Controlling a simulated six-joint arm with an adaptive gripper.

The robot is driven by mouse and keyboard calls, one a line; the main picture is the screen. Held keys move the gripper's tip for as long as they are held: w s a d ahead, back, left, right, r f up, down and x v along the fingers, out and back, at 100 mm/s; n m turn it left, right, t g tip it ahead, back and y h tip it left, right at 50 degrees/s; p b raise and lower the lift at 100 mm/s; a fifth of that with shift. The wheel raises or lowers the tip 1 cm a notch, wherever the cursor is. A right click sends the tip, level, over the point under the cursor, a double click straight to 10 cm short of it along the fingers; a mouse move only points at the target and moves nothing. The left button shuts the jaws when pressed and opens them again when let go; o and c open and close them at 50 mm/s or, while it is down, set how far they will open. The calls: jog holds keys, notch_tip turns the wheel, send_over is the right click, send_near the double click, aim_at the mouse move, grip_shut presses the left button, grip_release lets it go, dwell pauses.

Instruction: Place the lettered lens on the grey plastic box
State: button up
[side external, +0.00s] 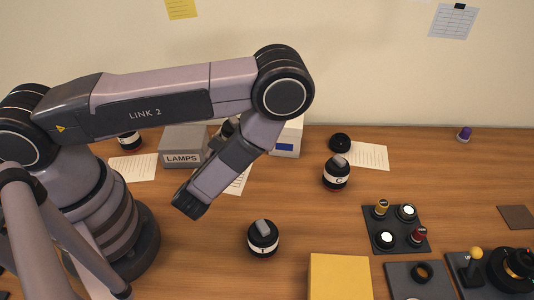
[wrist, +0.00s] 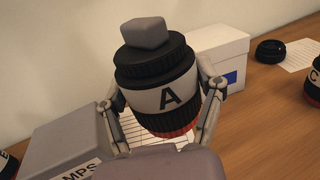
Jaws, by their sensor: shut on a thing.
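A black lens (wrist: 158,70) with a white band lettered A, a red lower ring and a grey block on top is between the fingers of my gripper (wrist: 160,97) in the wrist view. My gripper is shut on its sides. The grey box (side external: 180,143) labelled LAMPS stands at the back left of the table, its top bare in the side view. It also shows in the wrist view (wrist: 62,132), lower left of the held lens. In the side view my forearm hides most of the gripper and held lens, just right of the grey box.
Other lettered lenses stand at centre right (side external: 336,174), front centre (side external: 263,240) and back left (side external: 129,141). A white box (side external: 289,138) stands behind my arm. A yellow box (side external: 340,277) is at the front. Dark trays with small parts (side external: 397,228) fill the right.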

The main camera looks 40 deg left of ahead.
jog(key=s+a+r+n+g+y, duration=0.1)
jog(key=a+r+n+g+y, duration=0.1)
jog(key=a+y, duration=0.15)
jog(key=s+a+r+n+g+y, duration=0.1)
jog(key=a+r+n+g+y, duration=0.1)
jog(key=a, duration=0.3)
jog(key=n+g+y, duration=0.4)
jog(key=n+g, duration=0.1)
jog(key=g, duration=0.1)
send_over(183, 137)
notch_tip(183, 137, down, 2)
jog(key=shift+a+h, duration=0.15)
jog(key=shift+h, duration=0.1)
jog(key=shift+f, duration=2)
jog(key=shift+f+m, duration=0.25)
jog(key=shift+m, duration=0.05)
jog(key=shift+f, duration=0.45)
jog(key=o, duration=1.2)
jog(key=shift+t, duration=0.3)
jog(key=shift+r, duration=0.1)
